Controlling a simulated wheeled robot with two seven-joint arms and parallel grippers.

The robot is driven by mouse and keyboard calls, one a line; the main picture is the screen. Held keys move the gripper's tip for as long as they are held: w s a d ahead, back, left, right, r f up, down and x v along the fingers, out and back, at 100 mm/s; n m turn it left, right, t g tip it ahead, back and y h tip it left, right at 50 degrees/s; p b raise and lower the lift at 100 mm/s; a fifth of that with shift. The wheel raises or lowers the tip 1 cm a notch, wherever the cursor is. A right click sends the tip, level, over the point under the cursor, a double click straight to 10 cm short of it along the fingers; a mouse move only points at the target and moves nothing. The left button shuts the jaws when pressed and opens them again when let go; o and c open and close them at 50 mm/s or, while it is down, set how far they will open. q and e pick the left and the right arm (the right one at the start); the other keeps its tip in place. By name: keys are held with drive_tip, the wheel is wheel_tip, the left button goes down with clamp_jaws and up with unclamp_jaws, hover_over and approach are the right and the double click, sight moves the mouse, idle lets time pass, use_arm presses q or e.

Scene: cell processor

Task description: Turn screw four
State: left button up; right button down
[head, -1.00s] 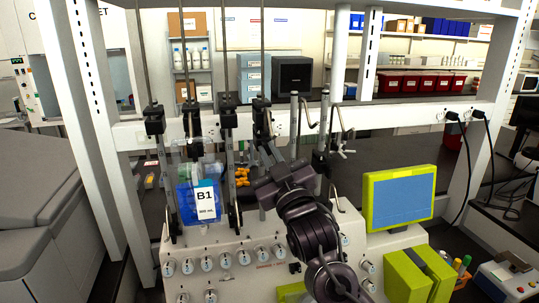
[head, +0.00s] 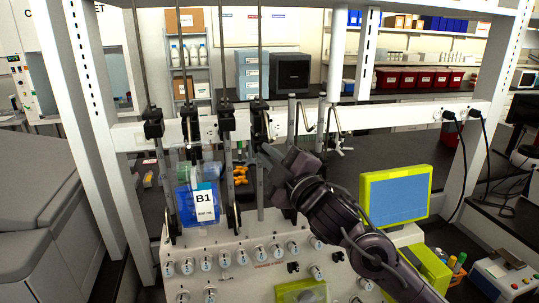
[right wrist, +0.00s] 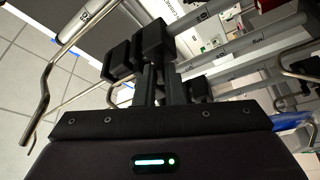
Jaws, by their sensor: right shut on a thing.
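Several black clamps hang on upright rods in a row above the white machine (head: 225,262). The fourth clamp from the left (head: 259,112), where screw four sits, is directly above my right gripper (head: 268,152). My right gripper reaches up from the lower right to just under this clamp. In the right wrist view its dark finger pads (right wrist: 135,52) are close together, shut on a small part at the clamp. The screw itself is hidden by the fingers and too dark to make out. My left gripper is not in view.
A blue bag labelled B1 (head: 198,205) hangs at the left of the machine. Metal poles with bent hooks (head: 336,135) stand right of the clamp. A green-framed screen (head: 396,196) is at the right. White frame posts (head: 90,130) flank the machine.

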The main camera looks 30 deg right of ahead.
idle(0.5)
drive_tip(key=c, duration=1.5)
unclamp_jaws()
drive_tip(key=shift+s+f+b, duration=0.2)
drive_tip(key=shift+s+b, duration=0.1)
drive_tip(key=shift+s, duration=0.05)
drive_tip(key=p+v, duration=0.2)
drive_tip(key=v, duration=0.5)
drive_tip(key=shift+s+r, duration=0.1)
drive_tip(key=shift+r, duration=0.1)
